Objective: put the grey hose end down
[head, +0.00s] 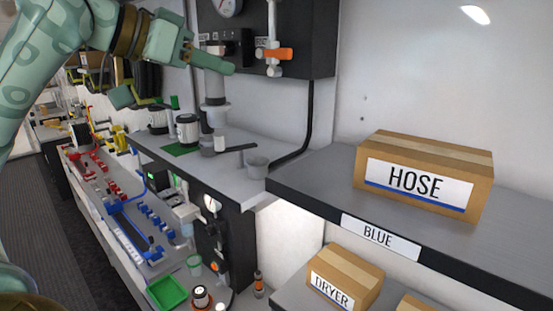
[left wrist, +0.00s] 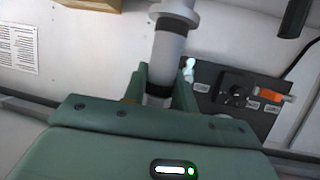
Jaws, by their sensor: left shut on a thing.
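The grey hose end (head: 215,88) is a grey cylinder with a pale flange at its lower end, held upright in the head view. My left gripper (head: 208,62) is shut on its upper part. The left wrist view shows the same grey cylinder (left wrist: 169,48) between the two green fingers (left wrist: 160,88), with dark bands on it. The flange is over the grey bench (head: 240,192); I cannot tell whether it touches anything below. My right gripper is not in view.
A dark panel (head: 310,40) with a gauge and orange-handled valve (head: 278,54) is on the wall behind. A HOSE box (head: 425,170) sits on the right shelf.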

